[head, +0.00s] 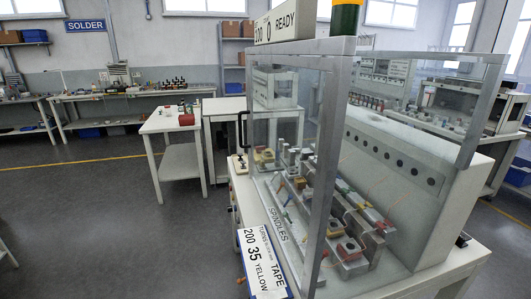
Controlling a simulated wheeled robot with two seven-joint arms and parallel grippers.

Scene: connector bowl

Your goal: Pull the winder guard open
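The winder guard (300,64) is a clear panel in a grey metal frame on the near left side of the winder. A dark upright handle (241,130) shows at its far left edge. Behind the clear panel, the winder (400,160) has a row of spindles with coloured parts and orange wires. I cannot tell whether the guard is fully closed. Neither of my grippers is in view.
A sign reading SPINDLES (277,213) and a card reading TAPE YELLOW (262,262) are at the winder's front edge. A small white table (165,122) stands to the left. The grey floor (90,230) at the left is clear.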

